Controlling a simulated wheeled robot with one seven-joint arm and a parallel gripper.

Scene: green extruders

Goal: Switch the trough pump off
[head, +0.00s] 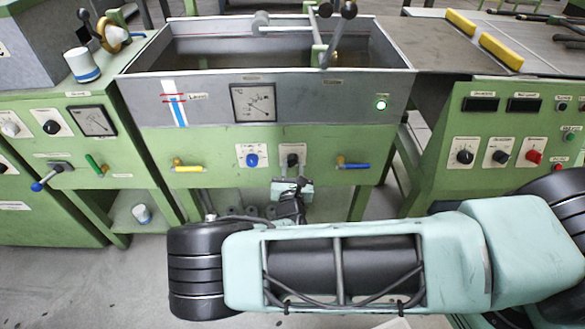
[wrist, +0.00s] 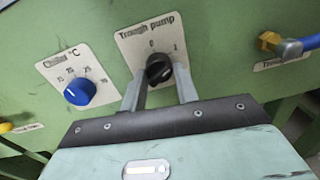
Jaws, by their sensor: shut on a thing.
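The trough pump switch is a black rotary knob (wrist: 158,68) on a cream plate marked 0 and 1, seen in the wrist view. It also shows in the head view (head: 292,160), on the green front panel below the grey trough (head: 290,91). My gripper (wrist: 161,77) has one finger on each side of the knob and is shut on it. In the head view my gripper (head: 291,181) is just below the switch plate. The fingers partly cover the knob's lower sides, and I cannot tell exactly where its pointer aims.
Left of the switch is the blue chiller knob (wrist: 80,91). A blue-handled valve (head: 353,165) is to the right and a yellow-handled one (head: 188,168) to the left. A round indicator (head: 381,104) on the trough front looks bright. A green control cabinet (head: 500,150) stands to the right.

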